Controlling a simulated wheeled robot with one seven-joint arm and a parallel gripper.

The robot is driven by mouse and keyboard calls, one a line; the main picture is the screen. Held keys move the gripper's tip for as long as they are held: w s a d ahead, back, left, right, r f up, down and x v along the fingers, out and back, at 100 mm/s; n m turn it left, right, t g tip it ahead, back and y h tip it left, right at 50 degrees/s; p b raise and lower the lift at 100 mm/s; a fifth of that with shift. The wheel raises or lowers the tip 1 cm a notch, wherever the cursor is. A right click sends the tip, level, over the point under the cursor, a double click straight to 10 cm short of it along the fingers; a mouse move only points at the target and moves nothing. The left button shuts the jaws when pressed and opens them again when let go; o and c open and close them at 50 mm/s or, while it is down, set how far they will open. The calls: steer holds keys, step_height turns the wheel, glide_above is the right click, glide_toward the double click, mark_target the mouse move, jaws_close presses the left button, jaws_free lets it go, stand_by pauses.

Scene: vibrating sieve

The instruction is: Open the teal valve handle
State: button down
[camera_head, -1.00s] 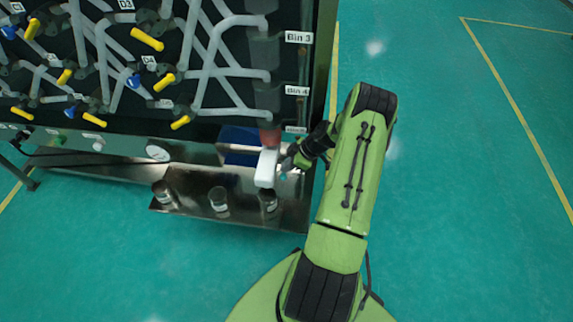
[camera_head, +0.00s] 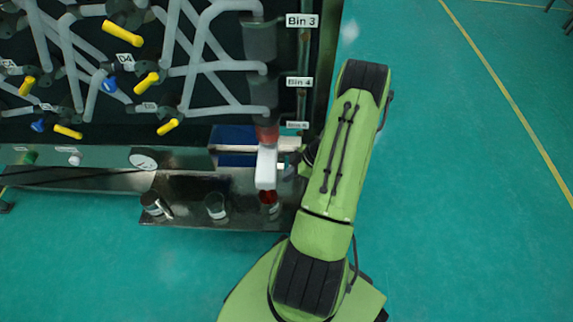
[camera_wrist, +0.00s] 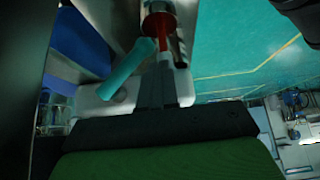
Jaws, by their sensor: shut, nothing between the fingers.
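The teal valve handle (camera_wrist: 127,70) shows in the wrist view as a short slanted bar beside the white outlet body (camera_wrist: 97,97).
Two more jars, one at the left (camera_head: 155,206) and one in the middle (camera_head: 216,204), stand on the metal shelf (camera_head: 185,187). The pipe panel with yellow and blue handles rises behind. A blue box (camera_head: 232,138) sits behind the outlet. The floor at right is clear.

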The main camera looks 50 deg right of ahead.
steer(key=shift+f, duration=0.8)
steer(key=shift+f, duration=0.2)
